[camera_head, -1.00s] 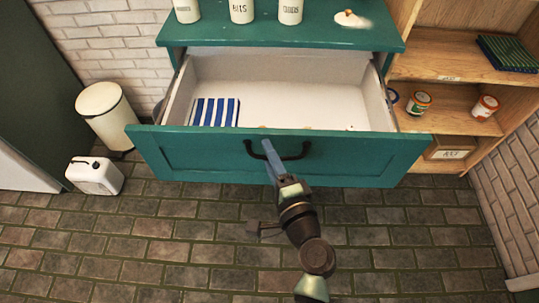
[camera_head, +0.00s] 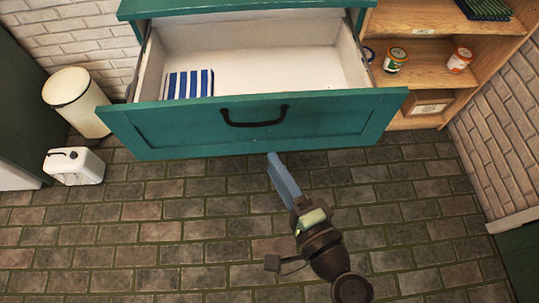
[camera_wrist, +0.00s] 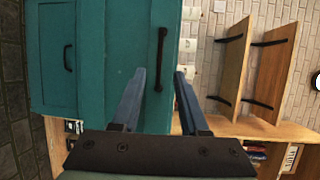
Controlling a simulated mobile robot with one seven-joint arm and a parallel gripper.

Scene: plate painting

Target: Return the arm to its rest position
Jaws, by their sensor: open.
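My gripper (camera_head: 272,156) is open and empty, in front of and just below the open teal drawer (camera_head: 180,130) in the head view. Its blue fingers are apart from the black drawer handle (camera_head: 252,118). In the wrist view, my gripper (camera_wrist: 160,78) shows two spread fingers with nothing between them. The wrist view is turned sideways and shows the teal cabinet front (camera_wrist: 105,60) with a dark handle (camera_wrist: 161,45) beyond the fingers.
The drawer stands pulled out and holds a blue-and-white striped cloth (camera_head: 190,84). A white canister (camera_head: 74,166) and a cream bin (camera_head: 76,103) stand at left. A wooden shelf (camera_head: 425,65) with cans is at right. The brick floor (camera_head: 150,225) in front is clear.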

